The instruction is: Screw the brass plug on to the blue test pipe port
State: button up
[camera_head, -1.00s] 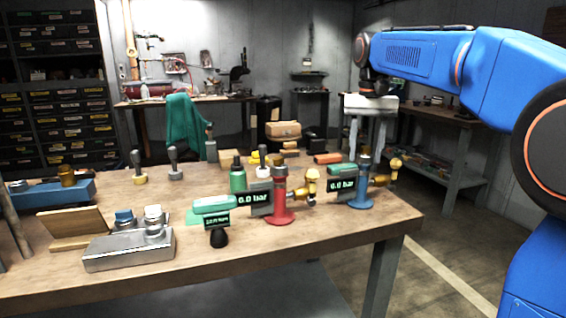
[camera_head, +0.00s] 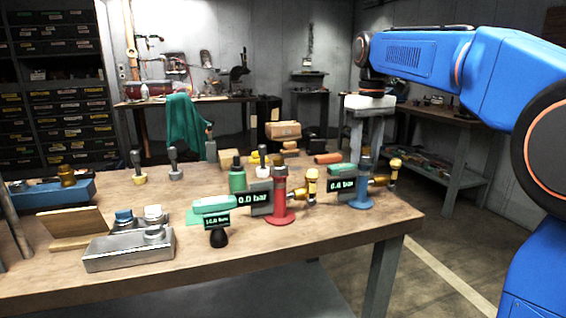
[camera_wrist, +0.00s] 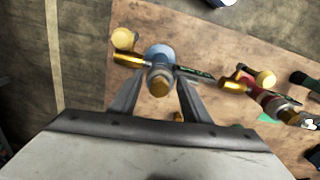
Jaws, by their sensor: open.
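The blue test pipe (camera_head: 361,201) stands upright at the right end of the bench, with a brass side valve (camera_head: 392,172). In the wrist view its blue base (camera_wrist: 160,52) shows beyond the brass plug (camera_wrist: 160,86), which sits over the pipe's top end. Whether the plug's threads are fully seated cannot be seen. My gripper (camera_wrist: 158,78) is open, with one finger on each side of the plug and pipe top. In the head view its pale body is above the blue pipe, fingers pointing down.
A red test pipe (camera_head: 281,205) with its own brass valve stands close to the left. Its display reads 0.0 bar; the blue pipe's display (camera_head: 342,187) seems to read 6.6 bar. A green tool (camera_head: 213,204) and a metal tray (camera_head: 128,250) lie further left.

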jog(key=shift+n, duration=1.4)
grip_shut()
jog(key=shift+o, duration=2.2)
grip_release()
jog(key=shift+r, duration=0.15)
jog(key=shift+r, duration=1.05)
